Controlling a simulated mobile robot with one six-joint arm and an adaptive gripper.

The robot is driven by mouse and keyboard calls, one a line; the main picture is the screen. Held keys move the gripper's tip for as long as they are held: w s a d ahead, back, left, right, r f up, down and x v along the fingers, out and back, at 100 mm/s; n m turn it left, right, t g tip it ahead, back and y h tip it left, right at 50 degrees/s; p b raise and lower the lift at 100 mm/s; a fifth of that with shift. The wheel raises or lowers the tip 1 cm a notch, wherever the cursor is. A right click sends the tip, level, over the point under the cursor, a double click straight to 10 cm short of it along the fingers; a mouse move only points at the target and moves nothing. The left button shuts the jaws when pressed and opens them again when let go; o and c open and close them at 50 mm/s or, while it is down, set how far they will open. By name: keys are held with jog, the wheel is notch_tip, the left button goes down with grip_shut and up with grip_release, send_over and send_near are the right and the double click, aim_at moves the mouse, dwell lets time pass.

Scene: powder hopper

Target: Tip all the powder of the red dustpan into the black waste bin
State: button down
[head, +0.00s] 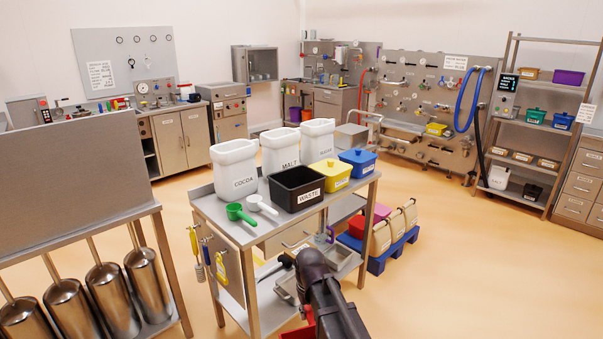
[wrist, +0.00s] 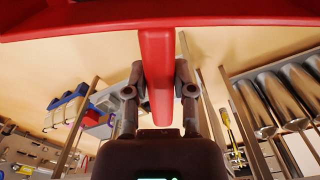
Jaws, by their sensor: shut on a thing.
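The black waste bin (head: 297,188), marked WASTE, stands open on the top of the steel trolley, at the front of the containers. My gripper (wrist: 159,72) is shut on the handle of the red dustpan (wrist: 155,105), one finger on each side. The dustpan's wide red body spans the top of the wrist view. In the head view only small red bits of the dustpan (head: 299,333) show beside my arm at the bottom edge, lower than the trolley top and in front of it. My arm hides the gripper there. The powder is not visible in either view.
White tubs marked COCOA (head: 235,168) and MALT (head: 281,150) and a third tub stand behind the bin. A yellow box (head: 329,174) and a blue box (head: 357,162) are to its right. Green (head: 238,212) and white scoops lie left. A steel rack (head: 80,180) is at left.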

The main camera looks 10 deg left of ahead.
jog(key=shift+r+p, duration=3.9)
jog(key=shift+r, duration=0.1)
jog(key=shift+s+f, duration=0.1)
jog(key=shift+s, duration=0.05)
